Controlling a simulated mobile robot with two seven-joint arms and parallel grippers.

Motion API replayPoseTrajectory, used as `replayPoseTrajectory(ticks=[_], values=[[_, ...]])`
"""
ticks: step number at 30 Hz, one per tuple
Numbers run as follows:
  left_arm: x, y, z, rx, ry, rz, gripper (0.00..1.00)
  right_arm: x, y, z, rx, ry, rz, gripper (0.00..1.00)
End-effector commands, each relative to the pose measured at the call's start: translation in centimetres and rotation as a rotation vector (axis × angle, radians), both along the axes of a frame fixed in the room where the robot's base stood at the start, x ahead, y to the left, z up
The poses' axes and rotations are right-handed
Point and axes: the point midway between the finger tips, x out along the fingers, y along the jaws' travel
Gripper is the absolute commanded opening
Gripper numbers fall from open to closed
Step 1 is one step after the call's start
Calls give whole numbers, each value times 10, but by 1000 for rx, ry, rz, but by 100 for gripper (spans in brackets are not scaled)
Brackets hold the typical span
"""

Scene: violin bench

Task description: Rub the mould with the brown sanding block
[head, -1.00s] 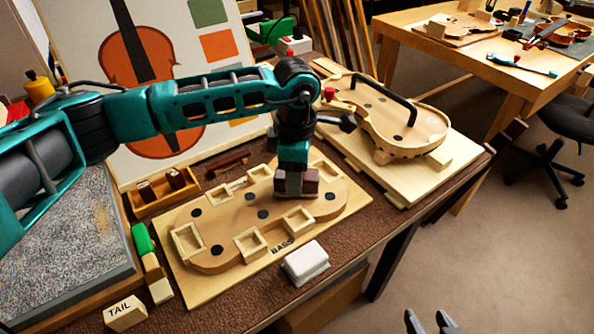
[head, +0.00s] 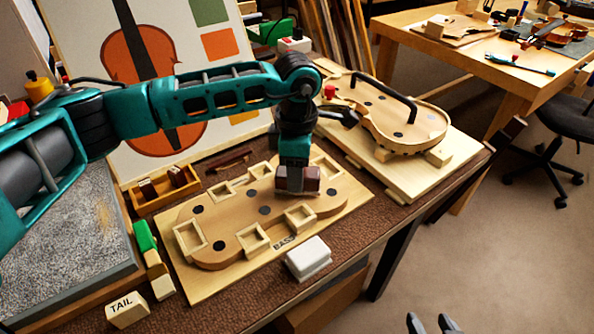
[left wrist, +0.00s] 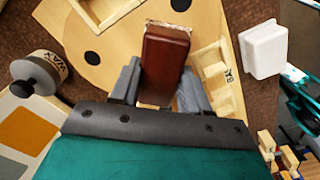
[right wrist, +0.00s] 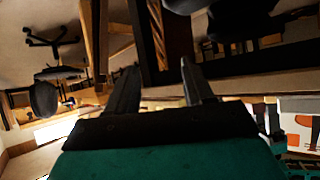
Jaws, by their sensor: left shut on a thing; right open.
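The mould (head: 235,222) is a flat, pale wooden violin-shaped form with black holes and square open corner frames. It lies on a light board (head: 210,287) marked BASS. My left gripper (head: 296,190) is shut on the brown sanding block (head: 312,179), over the mould's far right part. The block also shows in the left wrist view (left wrist: 165,60) between the two grey fingers. It is at or just above the mould's surface; I cannot tell whether it touches. My right gripper (head: 430,325) is open and empty, low at the bottom edge, away from the bench.
A white block (head: 308,258) sits at the board's front edge. A wooden tray (head: 160,201) with brown blocks stands at the left, beside a green-topped piece (head: 145,236) and a TAIL block (head: 127,309). A violin body with a black handle (head: 410,122) lies at the back right.

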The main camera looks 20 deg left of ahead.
Motion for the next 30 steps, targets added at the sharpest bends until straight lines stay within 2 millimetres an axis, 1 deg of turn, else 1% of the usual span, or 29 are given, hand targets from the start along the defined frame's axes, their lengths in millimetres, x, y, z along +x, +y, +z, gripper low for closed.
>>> replayPoseTrajectory(ticks=[2,3,4,5,13,17,24,30], values=[[-1,-2,-1,-2,3,-1,0,-1,0,-2,0,1,0,52],[0,-1,6,-2,3,1,0,-1,-1,3,-2,4,-1,52],[0,-1,7,-2,4,1,0,-2,-1,4,-3,5,-1,52],[0,-1,13,-3,2,1,0,-3,-2,6,-4,6,0,52],[2,0,37,-3,2,4,0,-2,-4,19,-7,-7,-3,52],[3,0,49,-4,3,5,0,-5,-8,17,-18,6,-9,52],[4,1,69,-4,4,8,0,-10,-16,19,-30,10,-21,52],[5,1,73,-3,4,9,0,-12,-17,17,-34,13,-23,52]])
